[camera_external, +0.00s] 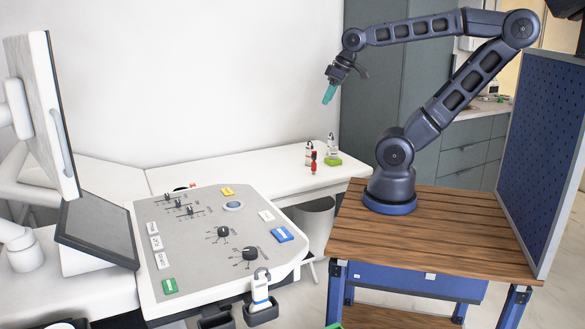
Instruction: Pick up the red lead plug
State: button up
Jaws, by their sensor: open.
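A small upright red piece (313,163) stands on the white desk in the camera_external view, just in front of a white bottle-like item; it looks like the red lead plug, though it is too small to make out in detail. My gripper (329,94), with teal fingertips, hangs in the air well above the desk, pointing down and slightly left. It is open and empty, apart from everything.
The grey control panel (220,270) carries black knobs and coloured blocks. A monitor (45,110) stands left; a blue pegboard (545,150) stands right. The desk's middle is clear.

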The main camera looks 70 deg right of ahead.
jog(key=shift+w, duration=0.1)
jog(key=w+d+f+m, duration=0.35)
jog(key=w+d, duration=0.45)
jog(key=w, duration=0.3)
jog(key=m+g+h, duration=0.2)
jog(key=m+h, duration=0.2)
jog(key=m, duration=0.5)
send_over(314, 158)
jog(key=s+a, duration=0.1)
notch_tip(314, 158, down, 30)
jog(key=shift+s+a+x, duration=0.1)
jog(key=shift+s+x, duration=0.05)
jog(key=shift+x, duration=2.35)
jog(key=shift+s+a+x, duration=0.1)
jog(key=shift+s+x, duration=0.05)
jog(key=shift+x, duration=2.4)
jog(key=shift+f, duration=0.15)
jog(key=c, duration=1)
